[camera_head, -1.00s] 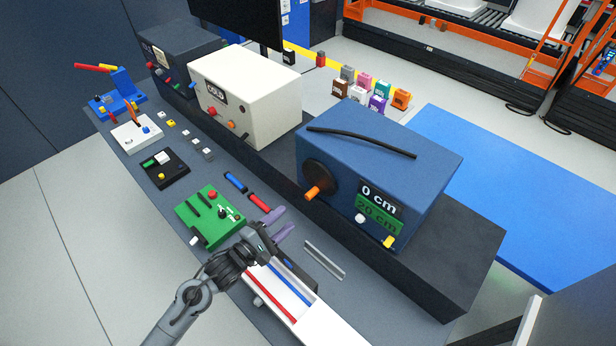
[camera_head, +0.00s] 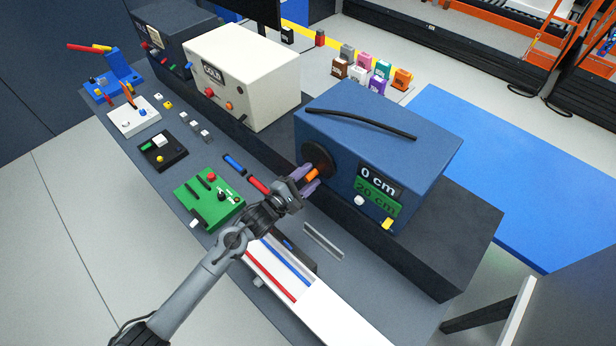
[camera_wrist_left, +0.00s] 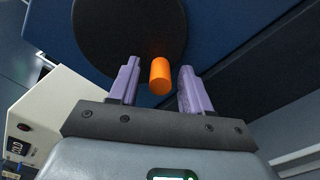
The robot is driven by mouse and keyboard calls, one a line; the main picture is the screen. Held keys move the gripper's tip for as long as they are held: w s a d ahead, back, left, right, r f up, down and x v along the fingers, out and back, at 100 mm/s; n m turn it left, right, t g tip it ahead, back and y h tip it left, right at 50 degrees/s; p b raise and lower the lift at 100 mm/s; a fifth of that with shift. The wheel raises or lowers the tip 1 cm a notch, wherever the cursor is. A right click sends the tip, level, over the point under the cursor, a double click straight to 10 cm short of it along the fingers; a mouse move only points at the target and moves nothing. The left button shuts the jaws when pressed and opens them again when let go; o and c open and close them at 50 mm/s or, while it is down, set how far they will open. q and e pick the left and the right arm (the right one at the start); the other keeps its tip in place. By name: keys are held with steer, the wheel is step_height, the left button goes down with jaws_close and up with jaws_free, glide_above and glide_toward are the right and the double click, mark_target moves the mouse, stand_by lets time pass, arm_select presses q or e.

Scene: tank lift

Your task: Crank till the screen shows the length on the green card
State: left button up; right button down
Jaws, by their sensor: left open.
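The blue box (camera_head: 385,130) stands on the dark ledge at the right. Its screen (camera_head: 380,183) reads 0 cm, and the green card (camera_head: 376,197) below it reads 20 cm. A black crank disc (camera_head: 318,157) with an orange handle (camera_head: 313,174) is on its front. My left gripper (camera_head: 305,181) is open at the orange handle. In the left wrist view the orange handle (camera_wrist_left: 160,76) stands between the two purple fingers (camera_wrist_left: 157,86), with a gap on each side. My right gripper is not in view.
A white box (camera_head: 245,75) stands to the left. A green panel (camera_head: 208,198) and a white tray with red and blue strips (camera_head: 318,313) lie near my left arm.

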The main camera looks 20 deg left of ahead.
arm_select(q)
steer(key=shift+c, duration=0.5)
jaws_close()
steer(key=shift+w, duration=0.1)
